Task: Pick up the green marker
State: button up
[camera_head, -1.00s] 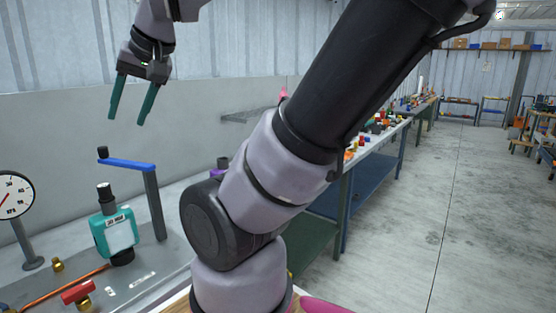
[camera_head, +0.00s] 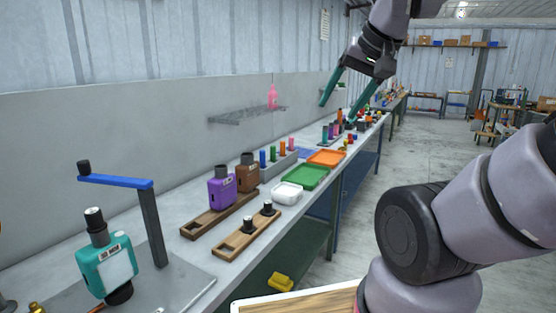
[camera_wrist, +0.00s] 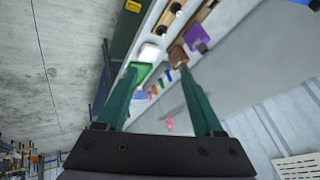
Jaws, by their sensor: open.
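A row of small upright markers stands in a grey holder (camera_head: 280,163) on the bench, coloured blue, green, orange and pink. The green marker (camera_head: 272,154) is between the blue and orange ones; it is small in the head view. My gripper (camera_head: 338,112) is open and empty, raised above the bench and to the right of the holder in the head view. It also shows in the wrist view (camera_wrist: 157,66), fingers spread.
A green tray (camera_head: 306,178), orange tray (camera_head: 327,158) and white container (camera_head: 286,193) lie in front of the holder. Purple (camera_head: 222,193) and brown (camera_head: 247,178) bottles stand left on a wooden rack. A wall shelf (camera_head: 240,117) holds a pink bottle (camera_head: 272,97).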

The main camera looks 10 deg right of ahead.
aim_at(273, 148)
jog(key=l+u, duration=0.1)
jog(key=u, duration=0.25)
jog(key=i+l+u, duration=0.1)
jog(key=u, duration=0.25)
jog(key=l+u, duration=0.1)
jog(key=u, duration=0.3)
jog(key=i+l+u, duration=0.15)
jog(key=l+u, duration=0.3)
jog(key=l, duration=0.5)
jog(key=l+u, duration=0.45)
jog(key=l, duration=1.05)
jog(key=k+l, duration=0.15)
jog(key=l, duration=0.5)
jog(key=l+u, duration=0.1)
jog(key=l, duration=0.5)
jog(key=k+l, duration=0.15)
jog(key=l, duration=0.45)
